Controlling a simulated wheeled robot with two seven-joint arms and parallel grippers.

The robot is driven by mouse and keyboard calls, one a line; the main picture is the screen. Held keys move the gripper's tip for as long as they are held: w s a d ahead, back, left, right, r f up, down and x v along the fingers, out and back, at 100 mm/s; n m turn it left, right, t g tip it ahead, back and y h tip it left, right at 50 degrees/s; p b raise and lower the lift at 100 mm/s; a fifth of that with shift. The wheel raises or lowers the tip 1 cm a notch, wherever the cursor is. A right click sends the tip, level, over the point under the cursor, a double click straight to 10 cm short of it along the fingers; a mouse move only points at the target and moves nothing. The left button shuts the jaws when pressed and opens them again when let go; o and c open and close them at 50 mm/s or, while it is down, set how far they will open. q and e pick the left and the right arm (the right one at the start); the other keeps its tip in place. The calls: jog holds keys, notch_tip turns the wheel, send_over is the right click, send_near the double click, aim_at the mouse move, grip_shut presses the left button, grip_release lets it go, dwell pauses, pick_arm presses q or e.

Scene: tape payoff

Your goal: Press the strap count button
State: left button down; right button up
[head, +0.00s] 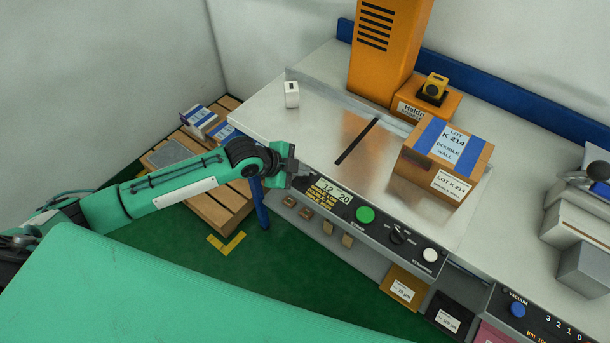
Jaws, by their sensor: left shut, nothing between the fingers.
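The control panel (380,229) runs along the front edge of the steel machine table. It carries a lit display (330,193) reading 12 and 20, a round green button (365,215), a black rotary knob (398,236) and a round white button (429,255). Small lettering under the green button seems to read STRAP; the white button's label is too small to read surely. My left gripper (298,174) is shut and empty at the panel's left end, left of the display and apart from both buttons. My right gripper is not in view.
A carton (438,178) with blue tape stands on the steel table (345,95), right of a dark slot. An orange column (385,50) rises behind. A small white block (291,94) stands at the back left. A wooden pallet (215,196) lies on the green floor.

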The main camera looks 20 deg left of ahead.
aim_at(301, 179)
pick_arm(q)
jog(key=shift+f, duration=0.6)
dwell(0.6)
jog(key=shift+r, duration=0.15)
jog(key=shift+r+p, duration=0.75)
jog(key=shift+r, duration=0.15)
notch_tip(301, 179, up, 5)
jog(key=p, duration=0.4)
jog(key=shift+p, duration=0.35)
dwell(0.4)
